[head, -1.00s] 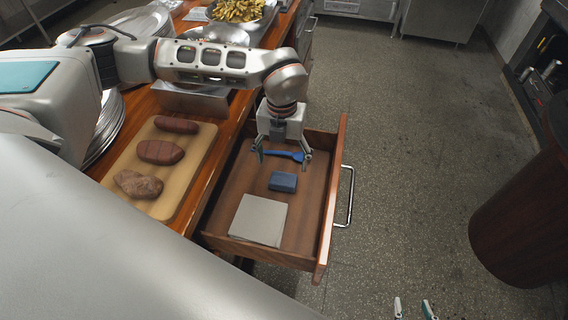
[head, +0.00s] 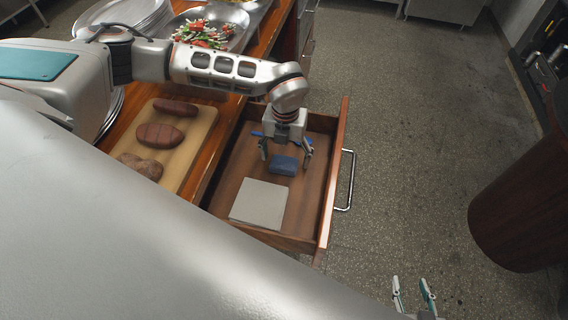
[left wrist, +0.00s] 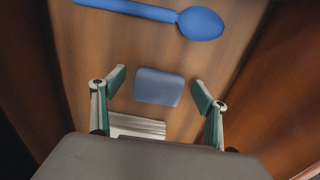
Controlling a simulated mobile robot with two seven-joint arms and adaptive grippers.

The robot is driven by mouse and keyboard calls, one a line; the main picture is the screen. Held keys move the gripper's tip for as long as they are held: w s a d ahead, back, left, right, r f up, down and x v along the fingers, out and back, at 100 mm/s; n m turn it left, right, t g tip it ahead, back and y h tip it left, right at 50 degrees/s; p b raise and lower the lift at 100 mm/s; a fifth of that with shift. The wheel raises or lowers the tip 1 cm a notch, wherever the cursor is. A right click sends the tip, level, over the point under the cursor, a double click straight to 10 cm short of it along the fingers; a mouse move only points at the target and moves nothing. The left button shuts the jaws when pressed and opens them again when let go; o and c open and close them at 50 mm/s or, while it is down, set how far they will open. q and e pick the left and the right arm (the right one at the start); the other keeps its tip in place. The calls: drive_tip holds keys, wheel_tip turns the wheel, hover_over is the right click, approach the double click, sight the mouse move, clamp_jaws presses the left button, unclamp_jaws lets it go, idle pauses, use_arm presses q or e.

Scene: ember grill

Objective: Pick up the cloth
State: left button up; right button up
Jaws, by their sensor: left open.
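A small blue folded bundle (head: 283,165) that looks like the cloth lies on the floor of the open wooden drawer (head: 226,184). A flat pale grey square (head: 259,203) lies nearer in the same drawer; its material is unclear. My left gripper (head: 286,152) points down into the drawer, open, close above the bundle. In the left wrist view the bundle (left wrist: 158,87) shows between the open fingers (left wrist: 160,84), with gaps on both sides and nothing held. My right gripper (head: 411,283) is at the bottom edge, its fingers apart and empty.
A blue spoon-like utensil (left wrist: 201,23) lies behind the bundle. The drawer's walls and front (head: 334,180) stand close around my left gripper. A board (head: 197,147) with meat lies on the counter left of the drawer.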

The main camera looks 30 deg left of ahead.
sight(285, 158)
use_arm(q)
drive_tip(key=c, duration=1.1)
drive_tip(key=shift+r, duration=0.15)
wheel_tip(285, 158, up, 20)
drive_tip(key=shift+f, duration=0.1)
drive_tip(key=shift+o, duration=0.3)
drive_tip(key=shift+c, duration=0.3)
